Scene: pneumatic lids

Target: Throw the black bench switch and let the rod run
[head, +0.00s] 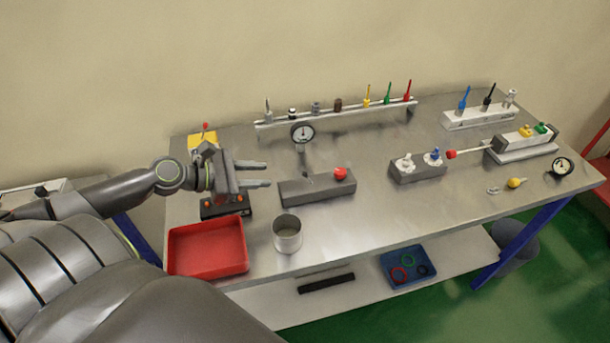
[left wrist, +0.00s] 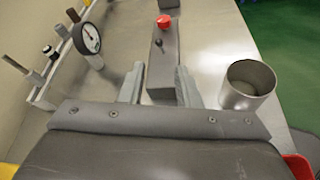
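A long dark grey block (head: 322,189) lies on the bench with a small dark lever (head: 308,176) and a red mushroom button (head: 341,173) on top. The lever also shows in the left wrist view (left wrist: 160,44), just beyond my fingertips. My left gripper (head: 269,174) is open and empty, left of the block and pointing towards it. In the left wrist view its fingers (left wrist: 160,72) appear either side of the block's near end. A rod (head: 474,150) with a red end knob (head: 450,154) sticks out leftward from a cylinder unit (head: 525,146) at right. My right gripper is out of view.
A metal cup (head: 287,236) and a red tray (head: 182,254) stand near the front edge. A gauge (head: 302,134) stands behind the block. A grey valve block (head: 418,173) sits left of the knob. The bench's front middle is clear.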

